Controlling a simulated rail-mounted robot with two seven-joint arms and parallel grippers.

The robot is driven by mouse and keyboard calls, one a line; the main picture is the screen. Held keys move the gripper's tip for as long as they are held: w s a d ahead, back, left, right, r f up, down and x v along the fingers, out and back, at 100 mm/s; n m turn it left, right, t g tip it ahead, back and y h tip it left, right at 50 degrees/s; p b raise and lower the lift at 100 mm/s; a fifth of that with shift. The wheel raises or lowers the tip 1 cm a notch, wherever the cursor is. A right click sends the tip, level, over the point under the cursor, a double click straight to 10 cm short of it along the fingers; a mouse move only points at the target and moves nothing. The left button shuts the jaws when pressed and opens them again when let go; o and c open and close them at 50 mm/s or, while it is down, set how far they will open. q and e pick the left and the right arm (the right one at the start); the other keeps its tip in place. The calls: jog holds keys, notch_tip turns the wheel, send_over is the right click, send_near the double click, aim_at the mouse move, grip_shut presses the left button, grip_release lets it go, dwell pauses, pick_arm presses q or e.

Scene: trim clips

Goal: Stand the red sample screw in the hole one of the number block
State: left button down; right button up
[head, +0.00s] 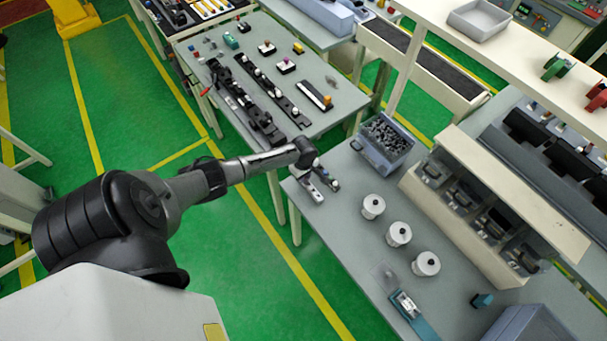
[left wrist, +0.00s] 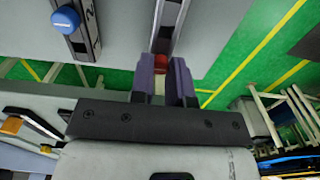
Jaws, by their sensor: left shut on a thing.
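My left gripper (left wrist: 164,70) has two purple-grey fingers, shut on the red sample screw (left wrist: 161,62), whose red part shows between the fingertips in the left wrist view. The screw's lower end is hidden. Just beyond the fingertips is a grey bar with a dark slot (left wrist: 170,18). Beside it to the left is a similar bar marked "2" (left wrist: 90,16), with a blue round knob (left wrist: 66,19) on it. These look like parts of the number block (head: 314,190), small at the near bench's left corner in the head view. I cannot tell whether the screw touches a hole.
A grey bin of dark parts (head: 386,139) stands behind on the same bench. Several white round pots, such as this one (head: 398,234), stand to the right. Another table (head: 215,55) with black strips lies farther left. Green floor is open below the bench edge.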

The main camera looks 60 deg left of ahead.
dwell(0.4)
pick_arm(q)
jog(key=c, duration=1)
grip_release()
jog(key=shift+r, duration=0.1)
jog(key=shift+r, duration=0.3)
jog(key=shift+r+p, duration=0.4)
jog(key=shift+r, duration=6.1)
